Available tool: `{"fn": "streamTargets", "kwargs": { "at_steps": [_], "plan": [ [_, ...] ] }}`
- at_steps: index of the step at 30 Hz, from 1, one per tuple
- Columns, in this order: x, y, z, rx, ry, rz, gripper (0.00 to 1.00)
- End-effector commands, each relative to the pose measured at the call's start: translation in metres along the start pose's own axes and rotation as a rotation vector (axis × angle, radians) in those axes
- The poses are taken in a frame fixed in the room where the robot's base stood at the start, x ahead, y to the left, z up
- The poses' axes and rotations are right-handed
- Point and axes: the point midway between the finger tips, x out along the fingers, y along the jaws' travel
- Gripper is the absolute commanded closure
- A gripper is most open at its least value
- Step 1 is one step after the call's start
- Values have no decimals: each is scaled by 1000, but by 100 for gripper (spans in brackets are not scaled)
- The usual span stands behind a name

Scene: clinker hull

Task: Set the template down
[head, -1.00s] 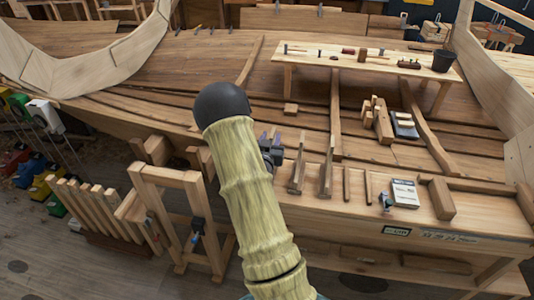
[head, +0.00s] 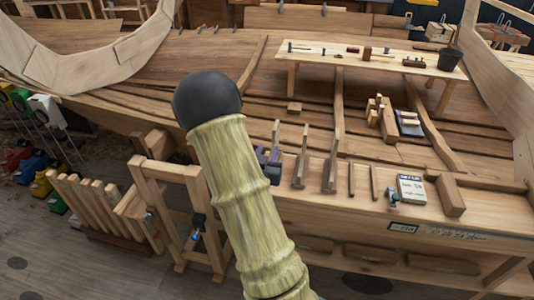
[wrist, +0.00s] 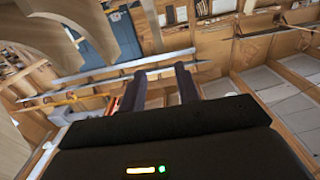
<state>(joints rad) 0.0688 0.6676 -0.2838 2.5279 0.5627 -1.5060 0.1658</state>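My gripper (head: 268,160) is small and dark in the head view, partly hidden behind my arm, at the left end of the low bench (head: 350,212). In the wrist view its two dark fingers (wrist: 160,88) are apart, with no object visible between them. Three thin upright wooden pieces stand on the bench: one (head: 276,140) right beside the gripper, one (head: 300,160) in the middle and one (head: 330,165) to the right. I cannot tell which is the template. Whether the gripper touches the nearest piece is not clear.
A lettered card (head: 411,188), a wood block (head: 450,196) and two short sticks (head: 363,182) lie on the bench's right part. A wooden frame stand (head: 178,215) is at the left. The planked hull (head: 200,65) and a tool table (head: 370,57) lie behind.

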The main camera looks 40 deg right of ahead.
Motion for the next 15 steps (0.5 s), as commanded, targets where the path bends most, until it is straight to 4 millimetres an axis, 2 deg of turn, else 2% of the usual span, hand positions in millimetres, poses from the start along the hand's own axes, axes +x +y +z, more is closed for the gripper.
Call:
{"fn": "streamTargets", "kwargs": {
  "at_steps": [10, 15],
  "plan": [
    [-1, -3, 2, 5, -19, -9, 68],
    [-8, -22, 12, 33, -157, -64, 68]
  ]
}}
